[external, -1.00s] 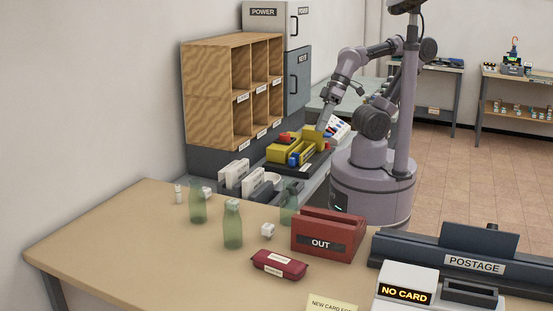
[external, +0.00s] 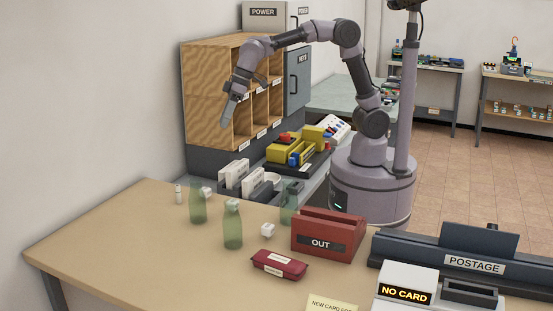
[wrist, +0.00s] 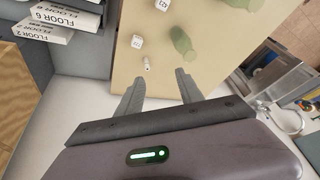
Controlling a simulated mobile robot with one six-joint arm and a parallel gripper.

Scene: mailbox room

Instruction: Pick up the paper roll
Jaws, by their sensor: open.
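A small white upright piece (external: 178,194), which looks like the paper roll, stands near the back left of the wooden table (external: 130,235). In the wrist view a small pale roll-like piece (wrist: 147,64) lies just beyond my left fingertip, below a white cube. My gripper (external: 227,117) hangs in front of the wooden pigeonholes, pointing down, well above the table. In the wrist view my gripper (wrist: 162,79) has its two fingers apart with nothing between them.
Green bottles (external: 233,229) and white cubes (external: 267,230) stand close by on the table. A dark red case (external: 279,265) and a red OUT box (external: 328,234) are farther right. The pigeonholes (external: 212,95) rise behind my gripper. The table's front left is clear.

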